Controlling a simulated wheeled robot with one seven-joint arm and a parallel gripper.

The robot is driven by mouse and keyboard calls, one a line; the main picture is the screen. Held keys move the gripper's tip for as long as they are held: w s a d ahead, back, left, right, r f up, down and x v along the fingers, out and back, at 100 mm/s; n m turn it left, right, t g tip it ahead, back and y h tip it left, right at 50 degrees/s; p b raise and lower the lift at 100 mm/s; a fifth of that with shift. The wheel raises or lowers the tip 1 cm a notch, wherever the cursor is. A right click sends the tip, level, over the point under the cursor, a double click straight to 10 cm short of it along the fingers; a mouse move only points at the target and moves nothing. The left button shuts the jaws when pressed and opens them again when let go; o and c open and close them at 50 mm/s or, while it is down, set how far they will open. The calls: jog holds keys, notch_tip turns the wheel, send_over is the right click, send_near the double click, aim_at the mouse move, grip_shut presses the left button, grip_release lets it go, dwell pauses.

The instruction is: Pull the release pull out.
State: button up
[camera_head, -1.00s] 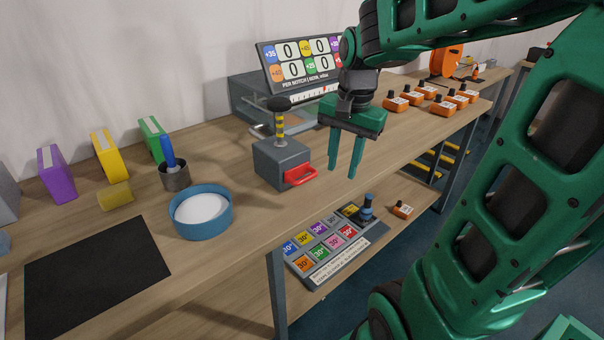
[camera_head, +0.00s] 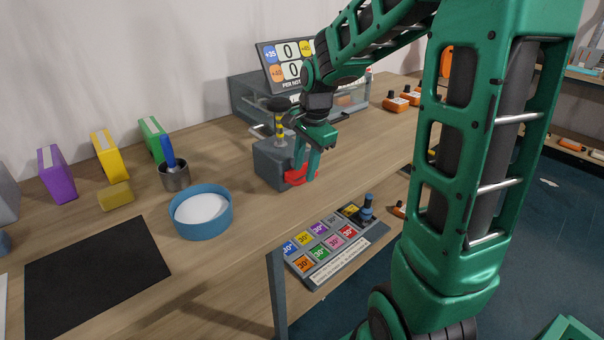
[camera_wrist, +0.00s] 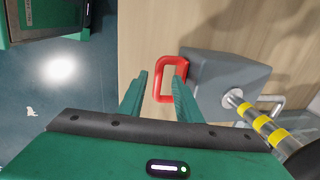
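The release pull is a red loop handle (camera_head: 300,176) on the front of a grey block (camera_head: 268,166). A lever with yellow and black bands and a dark knob (camera_head: 280,104) rises from the block. My green gripper (camera_head: 306,168) is at the red handle, pointing down. In the wrist view the two fingers (camera_wrist: 158,88) are apart, with the red handle (camera_wrist: 160,94) between and just beyond their tips.
A blue round dish (camera_head: 201,222) and a metal cup (camera_head: 174,178) stand left on the wooden bench. A scoreboard (camera_head: 290,62) is behind the block.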

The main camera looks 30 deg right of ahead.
jog(key=shift+w+f, duration=0.25)
jog(key=shift+f, duration=1.05)
jog(key=shift+c, duration=0.3)
